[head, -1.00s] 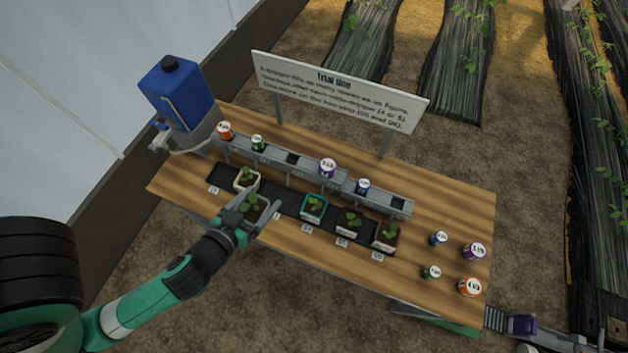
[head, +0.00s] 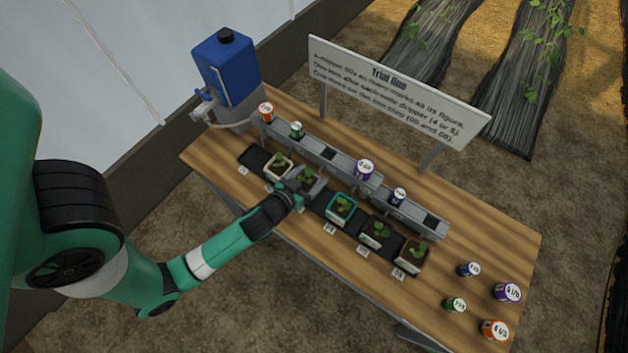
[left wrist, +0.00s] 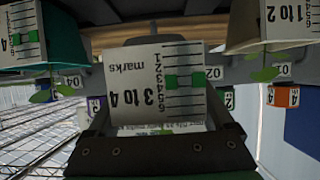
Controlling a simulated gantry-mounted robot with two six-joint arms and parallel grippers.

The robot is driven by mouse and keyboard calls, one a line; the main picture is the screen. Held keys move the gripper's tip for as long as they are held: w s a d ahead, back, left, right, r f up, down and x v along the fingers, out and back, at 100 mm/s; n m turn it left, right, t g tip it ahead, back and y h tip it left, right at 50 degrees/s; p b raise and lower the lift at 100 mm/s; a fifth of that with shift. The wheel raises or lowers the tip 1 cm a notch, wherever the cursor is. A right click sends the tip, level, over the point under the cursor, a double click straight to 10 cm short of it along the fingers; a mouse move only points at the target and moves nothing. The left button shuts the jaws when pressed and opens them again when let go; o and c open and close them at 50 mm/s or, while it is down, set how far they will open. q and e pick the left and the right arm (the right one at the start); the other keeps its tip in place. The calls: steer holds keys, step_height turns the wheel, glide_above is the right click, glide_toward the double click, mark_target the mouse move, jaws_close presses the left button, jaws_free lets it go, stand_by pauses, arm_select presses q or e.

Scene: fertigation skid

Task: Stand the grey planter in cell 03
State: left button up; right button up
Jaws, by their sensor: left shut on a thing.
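The grey planter (head: 308,183) with a small green seedling is between the white planter (head: 279,167) and the teal planter (head: 341,209), over the third place of the black tray (head: 252,158). My left gripper (head: 296,188) is shut on it from the front side. In the left wrist view the grey planter (left wrist: 160,85) shows its "3 to 4" marks label between the gripper's fingers, with the teal planter (left wrist: 60,45) and white planter (left wrist: 262,30) apart on either side. Whether its base touches the tray is hidden. My right gripper is out of view.
Two more planters (head: 375,232) (head: 412,255) fill the row's right end; its left end is empty. A grey rail (head: 327,154) with several drippers runs close behind. A blue tank (head: 227,65) stands back left. Several loose pots (head: 494,328) stand on the table's right.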

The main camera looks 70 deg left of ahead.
mark_target(314, 181)
arm_select(q)
steer(key=shift+w+a+f, duration=0.2)
steer(key=shift+w+f, duration=0.3)
steer(key=shift+f, duration=0.15)
steer(key=shift+w+a+f+b, duration=0.15)
steer(key=shift+f+b, duration=0.8)
steer(key=shift+f, duration=0.75)
steer(key=shift+f, duration=0.2)
steer(key=o, duration=1.2)
steer(key=shift+c, duration=0.2)
steer(key=shift+r, duration=0.3)
steer(key=v, duration=1)
steer(key=shift+d, duration=0.3)
steer(key=shift+v, duration=0.8)
steer(key=shift+a, duration=0.15)
